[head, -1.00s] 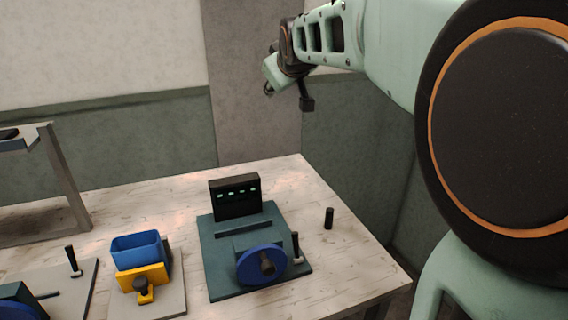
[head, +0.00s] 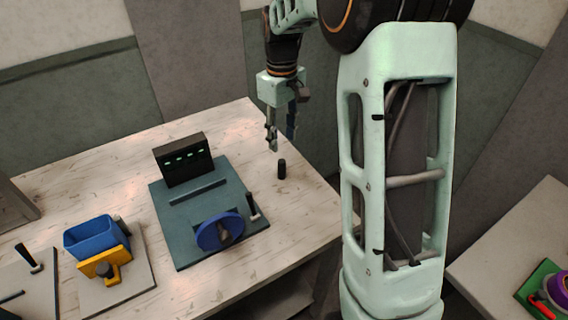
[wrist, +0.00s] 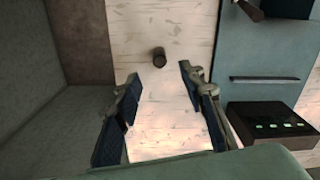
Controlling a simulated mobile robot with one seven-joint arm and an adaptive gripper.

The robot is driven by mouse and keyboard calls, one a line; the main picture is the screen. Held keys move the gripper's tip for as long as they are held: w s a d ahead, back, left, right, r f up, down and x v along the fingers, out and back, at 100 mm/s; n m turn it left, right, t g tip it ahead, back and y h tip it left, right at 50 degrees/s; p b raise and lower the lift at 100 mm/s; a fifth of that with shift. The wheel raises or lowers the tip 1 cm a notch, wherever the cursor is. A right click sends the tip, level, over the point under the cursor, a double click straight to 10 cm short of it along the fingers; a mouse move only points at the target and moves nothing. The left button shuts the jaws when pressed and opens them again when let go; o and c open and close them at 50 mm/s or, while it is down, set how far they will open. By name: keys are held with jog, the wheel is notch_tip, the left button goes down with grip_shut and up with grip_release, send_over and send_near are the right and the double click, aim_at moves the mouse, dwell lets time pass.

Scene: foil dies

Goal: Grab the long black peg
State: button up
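A black peg (head: 282,168) stands upright on the wooden table, to the right of the teal machine. It also shows in the wrist view (wrist: 159,57), top centre, on bare wood. My gripper (head: 280,142) hangs pointing down above and close to the peg in the head view. In the wrist view my gripper (wrist: 160,75) is open, its two dark fingers spread wide and empty. The peg shows past the fingertips, roughly centred between them, and nothing touches it.
The teal machine (head: 180,222) carries a display box (head: 183,158), a blue wheel (head: 219,232) and a black-handled lever (head: 252,206). A blue bin (head: 90,238) with a yellow bracket stands left. The peg is near the table's right edge. Another table (head: 510,255) is at right.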

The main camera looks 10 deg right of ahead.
aim_at(281, 160)
jog(key=f, duration=0.8)
jog(key=shift+w+a+f+p, duration=0.1)
jog(key=shift+w+p, duration=0.15)
jog(key=shift+p, duration=0.05)
grip_shut()
